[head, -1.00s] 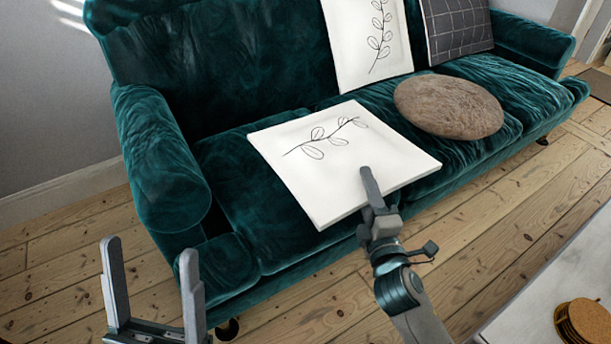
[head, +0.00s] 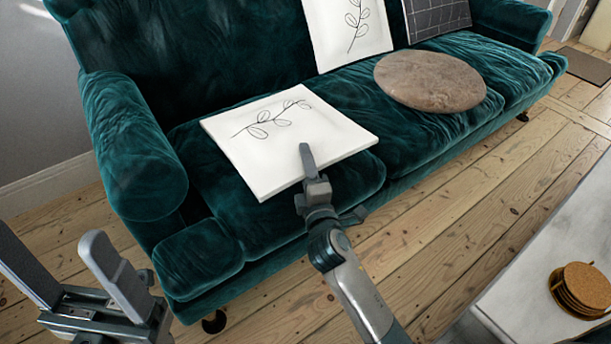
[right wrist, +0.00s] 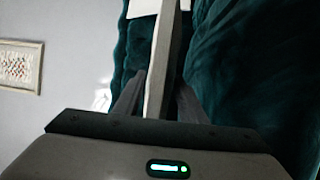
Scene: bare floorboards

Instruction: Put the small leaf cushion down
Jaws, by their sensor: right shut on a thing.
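The small leaf cushion (head: 275,155), white with a black leaf sprig, lies nearly flat over the left seat of the teal sofa (head: 215,250). My right gripper (head: 307,165) is shut on its front edge, one finger over its top face. In the right wrist view the cushion (right wrist: 160,70) shows edge-on between the fingers, with teal velvet close on both sides. I cannot tell whether its whole underside rests on the seat. My left gripper (head: 48,240) is open and empty at the lower left, in front of the sofa's arm.
A round brown cushion (head: 430,82) lies on the seat to the right. Another white leaf cushion (head: 345,35) and a dark grid cushion (head: 437,18) lean on the backrest. A pale table (head: 530,275) with cork coasters (head: 583,287) stands at the lower right.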

